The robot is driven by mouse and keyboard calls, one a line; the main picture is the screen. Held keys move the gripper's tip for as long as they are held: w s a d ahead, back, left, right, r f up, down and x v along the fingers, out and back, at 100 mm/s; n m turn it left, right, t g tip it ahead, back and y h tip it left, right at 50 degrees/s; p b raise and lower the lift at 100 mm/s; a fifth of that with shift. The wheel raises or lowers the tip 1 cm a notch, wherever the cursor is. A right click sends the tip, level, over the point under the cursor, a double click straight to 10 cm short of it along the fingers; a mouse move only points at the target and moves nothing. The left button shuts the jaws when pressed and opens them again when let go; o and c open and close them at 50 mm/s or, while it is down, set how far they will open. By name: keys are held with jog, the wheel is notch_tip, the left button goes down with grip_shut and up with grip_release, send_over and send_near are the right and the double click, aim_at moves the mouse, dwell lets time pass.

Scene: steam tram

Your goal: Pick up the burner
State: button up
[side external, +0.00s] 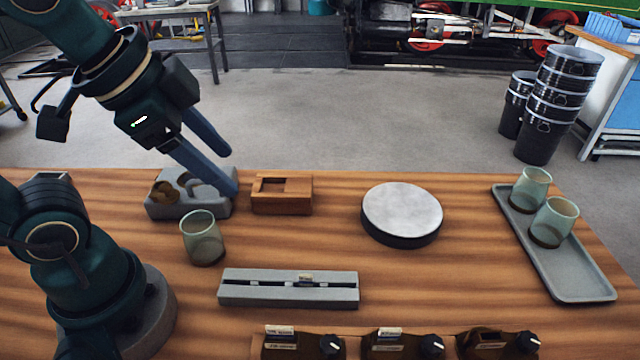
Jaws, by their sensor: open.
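No thing here is clearly marked as the burner. A small brass-coloured piece (163,193) sits in the left recess of a grey block (190,210) at the back left of the table; it may be the burner, but I cannot tell. My gripper (232,172) comes down from the upper left, with its two blue fingers apart and nothing seen between them. One fingertip overlaps the block's right end in this view and hides part of it; I cannot tell whether they touch. The brass piece lies left of the fingertips.
A wooden box (282,203) stands right of the block. A green cup (202,240) stands in front. A round white-topped disc (402,210) is at centre. A grey slotted bar (288,290) lies nearer. A tray (570,280) holds two cups. Knobbed units (400,345) line the front.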

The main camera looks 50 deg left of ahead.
jog(key=w+d+r+m+g, duration=0.25)
jog(key=w+d+m, duration=0.35)
jog(key=m, duration=0.3)
jog(key=m+g, duration=0.2)
jog(key=m, duration=0.9)
send_over(391, 329)
jog(key=w+a, duration=0.3)
jog(key=a, duration=0.1)
notch_tip(391, 329, down, 7)
jog(key=shift+m+g, duration=0.55)
jog(key=shift+m, duration=0.05)
jog(key=s+d+f, duration=0.2)
jog(key=f, duration=0.1)
jog(key=s+d+f, duration=0.1)
jog(key=d+f, duration=0.1)
jog(key=shift+f, duration=2.7)
grip_shut()
